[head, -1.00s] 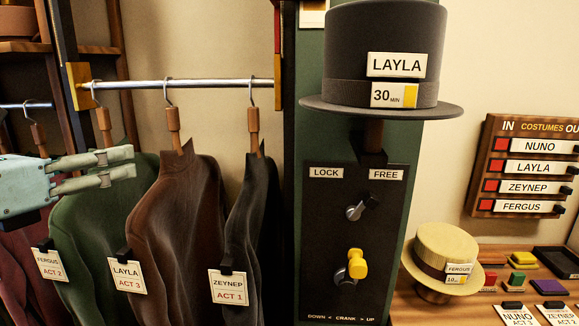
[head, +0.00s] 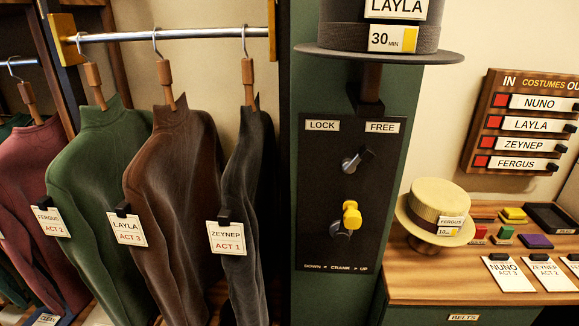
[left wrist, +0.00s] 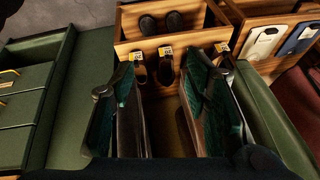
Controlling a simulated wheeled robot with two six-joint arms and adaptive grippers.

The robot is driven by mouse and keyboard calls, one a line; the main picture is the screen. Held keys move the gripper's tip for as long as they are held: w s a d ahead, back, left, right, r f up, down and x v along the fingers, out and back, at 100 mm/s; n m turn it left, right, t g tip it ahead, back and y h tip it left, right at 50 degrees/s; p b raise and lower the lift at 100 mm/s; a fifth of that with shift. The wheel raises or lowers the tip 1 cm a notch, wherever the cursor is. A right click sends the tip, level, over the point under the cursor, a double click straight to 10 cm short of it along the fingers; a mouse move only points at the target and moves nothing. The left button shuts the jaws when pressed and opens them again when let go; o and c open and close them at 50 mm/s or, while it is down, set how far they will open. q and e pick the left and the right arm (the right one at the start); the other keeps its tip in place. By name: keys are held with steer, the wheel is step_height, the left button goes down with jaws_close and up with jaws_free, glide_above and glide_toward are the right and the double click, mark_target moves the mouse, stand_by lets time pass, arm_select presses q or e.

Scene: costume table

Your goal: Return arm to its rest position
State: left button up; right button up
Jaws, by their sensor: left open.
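My left gripper shows only in the left wrist view (left wrist: 158,68), where its two dark teal fingers stand wide apart. It is open, with nothing visible held between the fingers. Beyond and below the fingers is a wooden shoe box (left wrist: 140,48) with dark shoes (left wrist: 160,22) in it. My left arm is out of the head view. My right gripper is in neither view.
In the head view, sweaters hang from a metal rail (head: 190,34) at left. A dark hat (head: 385,38) is on a stand above the lock and crank panel (head: 325,190). A straw hat (head: 440,200) stands on the wooden table (head: 430,285).

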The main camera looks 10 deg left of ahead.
arm_select(q)
steer(key=s+f+g, duration=0.1)
steer(key=s+f, duration=0.2)
steer(key=f, duration=0.9)
steer(key=s+f+g, duration=0.1)
steer(key=s+f, duration=0.1)
steer(key=f, duration=0.9)
steer(key=s+a+f+g, duration=0.1)
steer(key=s+f, duration=0.9)
steer(key=s, duration=0.3)
steer(key=shift+a+f+n+h, duration=0.2)
steer(key=shift+a+n+h, duration=0.1)
steer(key=shift+a, duration=0.1)
